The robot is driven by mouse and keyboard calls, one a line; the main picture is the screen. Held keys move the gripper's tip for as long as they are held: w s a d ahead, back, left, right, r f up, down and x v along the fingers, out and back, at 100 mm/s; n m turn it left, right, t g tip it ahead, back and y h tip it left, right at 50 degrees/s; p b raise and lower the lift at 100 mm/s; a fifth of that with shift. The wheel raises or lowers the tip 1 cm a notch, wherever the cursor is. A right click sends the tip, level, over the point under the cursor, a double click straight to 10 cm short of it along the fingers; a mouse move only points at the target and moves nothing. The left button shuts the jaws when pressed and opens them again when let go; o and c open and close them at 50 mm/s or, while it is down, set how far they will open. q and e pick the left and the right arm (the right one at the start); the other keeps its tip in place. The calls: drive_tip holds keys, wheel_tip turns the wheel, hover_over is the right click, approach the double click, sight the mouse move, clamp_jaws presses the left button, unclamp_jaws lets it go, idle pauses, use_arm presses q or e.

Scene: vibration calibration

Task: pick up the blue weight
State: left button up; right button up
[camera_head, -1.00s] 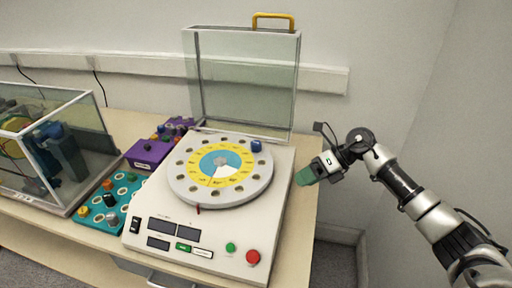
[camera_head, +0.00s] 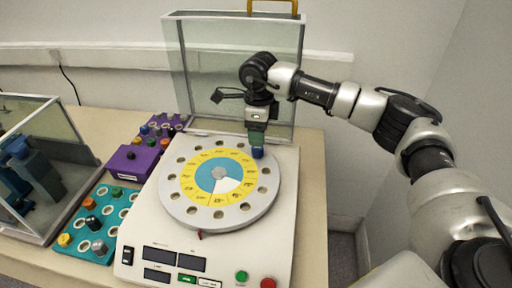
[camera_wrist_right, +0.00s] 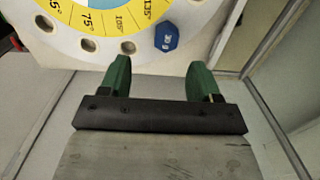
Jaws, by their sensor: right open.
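The blue weight (camera_head: 257,153) sits at the back-right edge of the grey rotating disc (camera_head: 174,203), partly hidden by my gripper in the head view. In the right wrist view the blue weight (camera_wrist_right: 166,37), marked with white lettering, lies beyond the fingertips, roughly in line with the gap between them. My right gripper (camera_head: 266,143) points down at the weight from above and behind. In the wrist view its two green fingers (camera_wrist_right: 158,72) are apart with nothing between them. My left gripper is not in view.
The disc tops a white machine (camera_head: 139,223) with a clear upright cover (camera_head: 202,75) behind it. A purple block (camera_head: 133,160) and a teal tray (camera_head: 122,188) with several coloured weights stand left of it. A glass case (camera_head: 72,165) is at far left.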

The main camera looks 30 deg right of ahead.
sight(258, 148)
drive_tip(key=shift+f, duration=0.95)
drive_tip(key=f+p, duration=0.1)
drive_tip(key=f, duration=0.1)
drive_tip(key=w+f+p, duration=0.1)
drive_tip(key=f, duration=0.1)
drive_tip(key=shift+d+f, duration=0.1)
drive_tip(key=shift+f, duration=0.65)
drive_tip(key=shift+c, duration=0.7)
drive_tip(key=c, duration=0.7)
drive_tip(key=shift+c, duration=0.8)
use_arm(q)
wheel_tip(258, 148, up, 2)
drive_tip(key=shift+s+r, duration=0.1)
